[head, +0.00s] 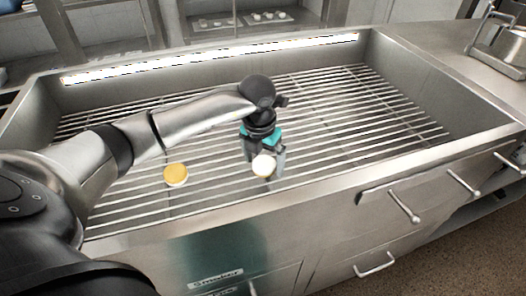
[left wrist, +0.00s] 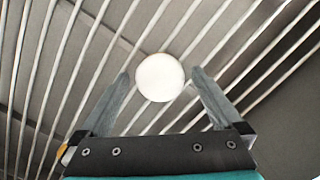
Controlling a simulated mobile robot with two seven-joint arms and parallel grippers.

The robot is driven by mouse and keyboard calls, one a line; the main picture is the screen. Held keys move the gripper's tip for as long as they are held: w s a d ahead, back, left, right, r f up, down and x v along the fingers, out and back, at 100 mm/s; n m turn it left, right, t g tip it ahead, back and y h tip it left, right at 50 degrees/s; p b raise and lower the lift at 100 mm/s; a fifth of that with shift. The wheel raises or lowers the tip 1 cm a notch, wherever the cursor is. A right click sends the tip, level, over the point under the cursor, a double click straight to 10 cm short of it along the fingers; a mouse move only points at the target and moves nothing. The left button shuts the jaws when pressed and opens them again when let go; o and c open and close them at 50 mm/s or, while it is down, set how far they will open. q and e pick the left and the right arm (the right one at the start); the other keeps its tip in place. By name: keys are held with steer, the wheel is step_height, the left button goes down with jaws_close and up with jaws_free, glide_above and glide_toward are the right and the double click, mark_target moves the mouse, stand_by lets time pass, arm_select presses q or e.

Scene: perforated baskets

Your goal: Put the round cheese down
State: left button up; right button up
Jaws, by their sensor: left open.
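A round cheese (head: 264,165) with a white top and a yellowish side is at the front middle of the wire rack. In the left wrist view the white round cheese (left wrist: 160,77) lies between the two fingertips, with a small gap to each. My left gripper (head: 265,168) is open and points down around it. I cannot tell for sure whether the cheese rests fully on the bars. My right gripper is not in view.
A second round piece with a yellow top (head: 176,174) lies on the rack (head: 335,115) to the left. Raised steel walls surround the rack. Its right side is clear. A metal pot (head: 499,40) stands on the counter at the right.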

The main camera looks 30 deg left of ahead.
mark_target(261, 166)
arm_select(q)
step_height(261, 166, up, 12)
steer(key=s+p, duration=0.1)
steer(key=p, duration=0.3)
steer(key=shift+s, duration=0.2)
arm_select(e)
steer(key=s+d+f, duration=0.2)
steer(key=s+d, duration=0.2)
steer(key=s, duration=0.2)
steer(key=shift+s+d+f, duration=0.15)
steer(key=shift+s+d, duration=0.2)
